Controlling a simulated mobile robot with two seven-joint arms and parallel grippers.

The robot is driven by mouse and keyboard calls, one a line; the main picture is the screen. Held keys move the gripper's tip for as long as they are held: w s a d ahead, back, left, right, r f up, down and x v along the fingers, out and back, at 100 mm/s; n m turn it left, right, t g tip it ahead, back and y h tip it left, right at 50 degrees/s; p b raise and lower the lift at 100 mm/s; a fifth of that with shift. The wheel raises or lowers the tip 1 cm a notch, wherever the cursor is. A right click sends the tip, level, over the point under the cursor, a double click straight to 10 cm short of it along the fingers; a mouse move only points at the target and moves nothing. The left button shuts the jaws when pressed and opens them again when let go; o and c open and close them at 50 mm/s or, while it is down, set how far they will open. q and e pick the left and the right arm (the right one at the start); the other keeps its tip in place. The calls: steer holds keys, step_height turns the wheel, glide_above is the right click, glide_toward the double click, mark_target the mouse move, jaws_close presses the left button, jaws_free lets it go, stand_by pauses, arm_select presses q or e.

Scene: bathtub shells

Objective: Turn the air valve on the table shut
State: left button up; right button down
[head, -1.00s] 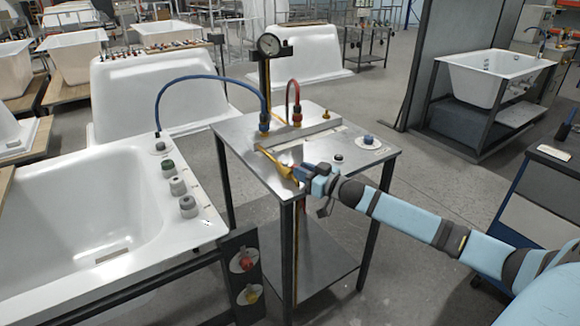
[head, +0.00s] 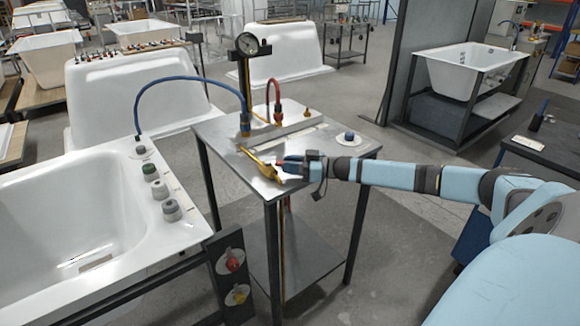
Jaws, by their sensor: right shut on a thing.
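The air valve's yellow lever (head: 260,165) lies low over the metal table (head: 222,152), slanting from below the blue hose's fitting toward the table's front edge. My right gripper (head: 285,168) is shut on the lever's near end, with the arm coming in from the right. The fingers and glare on the tabletop partly hide that end. The valve body under the lever is too small to make out. My left gripper is not in view.
A blue hose (head: 186,80) arches from the table to the white bathtub (head: 60,215) at the left. A pressure gauge (head: 248,44) stands on a post behind the lever, beside a red hose (head: 273,92). Open floor lies right of the table.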

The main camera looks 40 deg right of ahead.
stand_by(0.3)
steer(key=c, duration=1)
jaws_free()
steer(key=p+v, duration=0.1)
steer(key=v, duration=1.2)
steer(key=shift+s+d+p, duration=0.25)
steer(key=shift+d+p, duration=0.05)
